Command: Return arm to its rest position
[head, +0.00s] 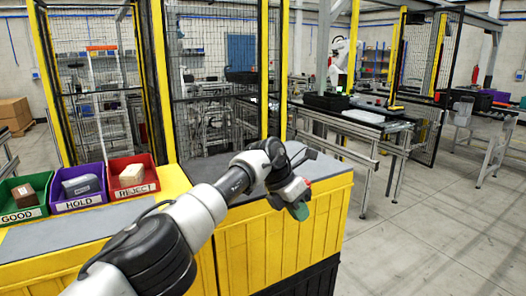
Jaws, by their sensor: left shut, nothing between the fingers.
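My left arm reaches in from the bottom left, over the yellow cabinet. My left gripper (300,203) is at its end, above the cabinet's front right edge. It is shut and empty, touching none of the bins. Its fingers are small and partly hidden by the wrist. My right gripper is not in this view.
On the yellow cabinet (284,238) at left stand a green GOOD bin (22,215), a purple HOLD bin (78,203) and a red REJECT bin (134,188), each holding a box. A mesh fence with yellow posts (160,80) rises behind. The floor (420,240) at right is clear.

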